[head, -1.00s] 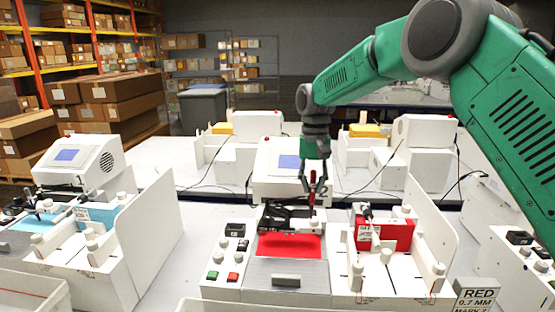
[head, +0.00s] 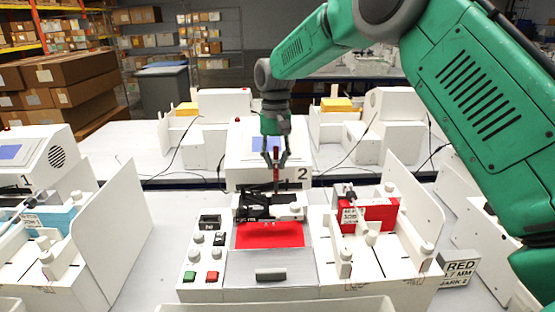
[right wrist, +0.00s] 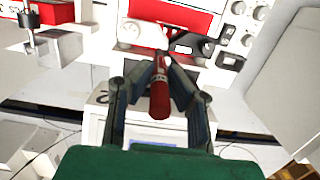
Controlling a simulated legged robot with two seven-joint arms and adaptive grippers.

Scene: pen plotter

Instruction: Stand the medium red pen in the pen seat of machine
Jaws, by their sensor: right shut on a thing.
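My right gripper (head: 274,160) is shut on a red pen (head: 276,166), held about upright above the plotter marked 2 (head: 240,177). The pen also shows between the fingers in the right wrist view (right wrist: 159,100). Its lower end is just above or at the black and white carriage (head: 266,208) behind the red sheet (head: 268,235). I cannot tell whether it touches, and the seat opening is not clear to see. My left gripper is out of view.
Green and red buttons (head: 212,277) and knobs sit left of the red sheet. A white station with a red block (head: 378,214) and a tall side panel (head: 414,206) stands to the right.

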